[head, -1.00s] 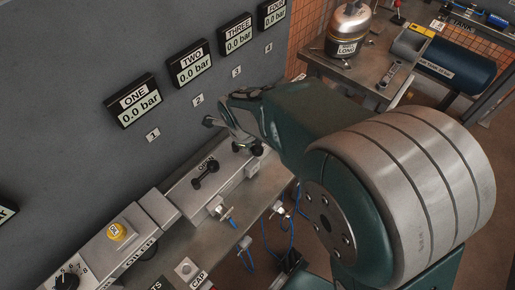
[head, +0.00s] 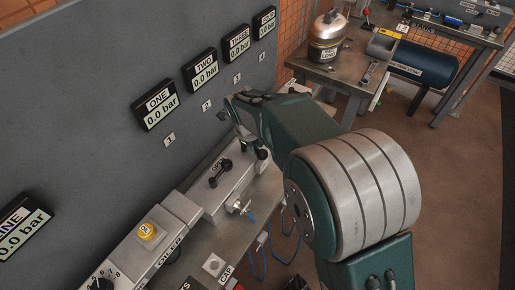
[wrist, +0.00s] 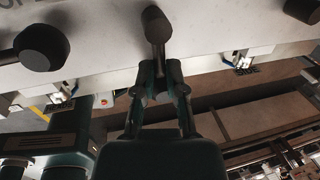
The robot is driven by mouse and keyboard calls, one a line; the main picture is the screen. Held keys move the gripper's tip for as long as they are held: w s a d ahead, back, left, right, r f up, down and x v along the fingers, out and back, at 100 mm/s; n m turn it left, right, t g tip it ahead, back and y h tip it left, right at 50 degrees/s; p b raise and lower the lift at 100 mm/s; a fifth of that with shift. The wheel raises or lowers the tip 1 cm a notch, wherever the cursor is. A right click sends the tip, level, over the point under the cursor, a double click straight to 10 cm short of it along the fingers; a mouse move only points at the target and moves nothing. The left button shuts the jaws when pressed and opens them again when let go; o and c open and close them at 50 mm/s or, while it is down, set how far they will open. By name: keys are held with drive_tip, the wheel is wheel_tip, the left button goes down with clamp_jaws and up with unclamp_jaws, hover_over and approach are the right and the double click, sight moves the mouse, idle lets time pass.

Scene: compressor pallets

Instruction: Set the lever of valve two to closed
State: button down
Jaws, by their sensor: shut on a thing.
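In the wrist view, my gripper (wrist: 158,72) is shut on a dark lever (wrist: 155,25), which stands between two other dark levers. In the head view, my gripper (head: 245,132) reaches down to the grey valve manifold (head: 237,190) and largely hides this lever; a dark knob (head: 262,153) shows just below the fingers. It is the lever after the first one, so it appears to be valve two's. The first lever (head: 220,173) lies free beside an OPEN label. The display marked TWO (head: 202,72) reads 0.0 bar.
Neighbouring levers stand close on the left (wrist: 40,46) and right (wrist: 303,10) in the wrist view. The grey wall panel (head: 110,85) rises behind the manifold. Blue hoses (head: 252,262) hang below its front. A bench (head: 345,75) with a metal vessel (head: 328,38) stands at the back right.

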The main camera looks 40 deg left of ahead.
drive_tip(key=shift+a, duration=0.1)
drive_tip(key=c, duration=0.7)
unclamp_jaws()
drive_tip(key=shift+a, duration=0.1)
drive_tip(key=shift+r, duration=0.1)
drive_tip(key=shift+s+r, duration=0.1)
drive_tip(key=shift+r, duration=0.2)
wheel_tip(320, 180, up, 11)
drive_tip(key=s, duration=0.2)
drive_tip(key=shift+d, duration=0.2)
drive_tip(key=shift+f, duration=0.15)
